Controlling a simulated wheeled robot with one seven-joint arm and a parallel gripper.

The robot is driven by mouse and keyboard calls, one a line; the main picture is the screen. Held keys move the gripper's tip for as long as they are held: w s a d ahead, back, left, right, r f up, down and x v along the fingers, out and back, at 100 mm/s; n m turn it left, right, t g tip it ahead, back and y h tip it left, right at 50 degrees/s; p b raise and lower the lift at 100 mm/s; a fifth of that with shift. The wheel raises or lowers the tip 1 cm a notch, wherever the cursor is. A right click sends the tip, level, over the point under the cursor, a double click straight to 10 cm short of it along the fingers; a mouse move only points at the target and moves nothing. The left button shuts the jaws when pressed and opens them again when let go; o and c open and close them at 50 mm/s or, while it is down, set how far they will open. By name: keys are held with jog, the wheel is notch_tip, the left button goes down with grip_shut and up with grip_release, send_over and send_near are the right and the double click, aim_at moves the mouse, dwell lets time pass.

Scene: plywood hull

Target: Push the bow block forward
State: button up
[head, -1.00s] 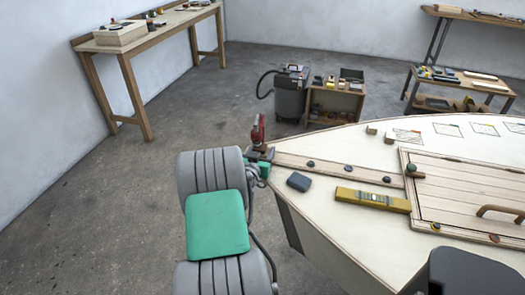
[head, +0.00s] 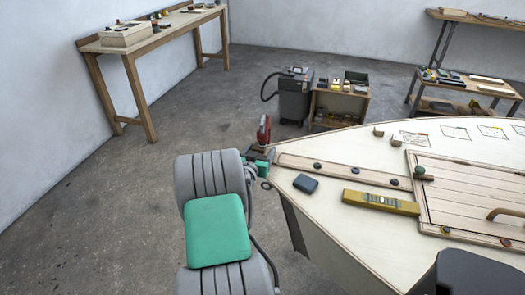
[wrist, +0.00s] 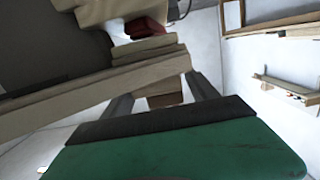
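The pale plywood hull (head: 320,222) fills the right of the head view, its bow tip pointing left. A small brown block, which I take for the bow block (wrist: 165,98), shows between my fingers in the wrist view. A red-handled clamp (head: 263,130) stands at the bow tip, and its red part (wrist: 146,27) shows beyond the block in the wrist view. My gripper (head: 262,168) is at the bow tip, mostly hidden by my arm in the head view. Its two grey fingers stand apart, on either side of the block; I cannot tell whether they touch it.
On the deck lie a dark blue-grey block (head: 306,183), a yellow level (head: 381,202) and a plank with dark knobs (head: 345,171). A hatch panel (head: 470,190) lies right. A workbench (head: 150,40), vacuum (head: 294,95) and cart (head: 340,105) stand behind. Left floor is clear.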

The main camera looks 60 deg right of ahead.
jog(key=shift+o, duration=1)
jog(key=v, duration=0.8)
jog(key=shift+b, duration=0.3)
